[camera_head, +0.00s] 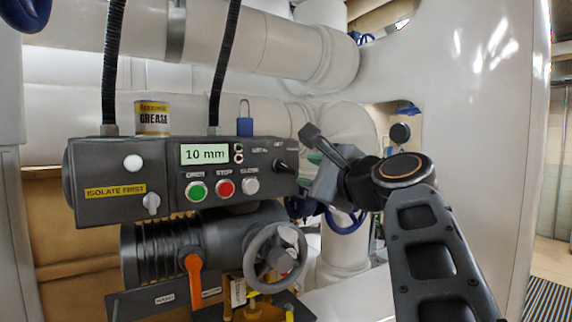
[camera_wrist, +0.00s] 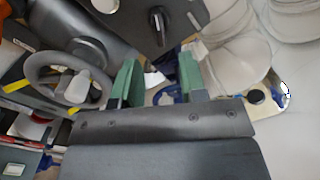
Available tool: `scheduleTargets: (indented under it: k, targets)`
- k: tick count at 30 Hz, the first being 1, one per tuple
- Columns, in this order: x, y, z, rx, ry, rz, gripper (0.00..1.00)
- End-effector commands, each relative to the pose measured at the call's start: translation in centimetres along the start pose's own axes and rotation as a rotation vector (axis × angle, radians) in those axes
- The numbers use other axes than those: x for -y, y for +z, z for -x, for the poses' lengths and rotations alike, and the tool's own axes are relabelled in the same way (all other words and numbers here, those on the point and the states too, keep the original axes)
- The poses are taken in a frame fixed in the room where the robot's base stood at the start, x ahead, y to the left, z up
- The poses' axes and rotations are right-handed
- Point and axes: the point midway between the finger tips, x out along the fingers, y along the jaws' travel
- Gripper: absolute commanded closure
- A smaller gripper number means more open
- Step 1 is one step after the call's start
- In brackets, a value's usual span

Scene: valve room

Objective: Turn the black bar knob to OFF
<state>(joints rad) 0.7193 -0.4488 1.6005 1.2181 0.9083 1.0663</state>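The black bar knob (camera_head: 283,166) is on the right part of the dark control box (camera_head: 215,212), beside small labels too blurred to read. In the head view its bar lies nearly level, tilted slightly down to the right. In the wrist view the knob (camera_wrist: 157,22) is at the top, with its bar nearly upright in the picture. My gripper (camera_head: 310,162) is just right of the knob in the head view. In the wrist view my gripper (camera_wrist: 158,80) has its two green fingers apart and nothing between them. The knob is beyond the fingertips, apparently untouched.
A grey handwheel (camera_head: 275,258) and an orange lever (camera_head: 193,275) are below the box. Green (camera_head: 197,191), red (camera_head: 225,187) and white (camera_head: 250,186) buttons sit left of the knob. A grease can (camera_head: 152,118) and blue padlock (camera_head: 245,126) are on top. White pipes stand behind.

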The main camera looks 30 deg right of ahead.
Motion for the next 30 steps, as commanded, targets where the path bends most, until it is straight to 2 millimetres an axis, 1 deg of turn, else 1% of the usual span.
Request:
scheduleTargets:
  k: [1,6,9,13,16,21,30]
  targets:
    - [0.1,0.3,-1.1,0.006,0.006,-0.002,0.61]
    - [0.1,0.2,-4.3,0.003,0.005,-0.001,0.61]
    - [0.1,0.1,-5.9,0.002,0.005,0.000,0.61]
    - [0.1,0.1,-7.4,0.001,0.003,0.000,0.61]
    - [0.0,0.1,-8.2,0.000,0.002,0.001,0.61]
    - [-0.1,0.0,-8.8,0.000,0.002,0.002,0.61]
    - [-0.1,0.0,-8.9,0.000,0.002,0.002,0.62]
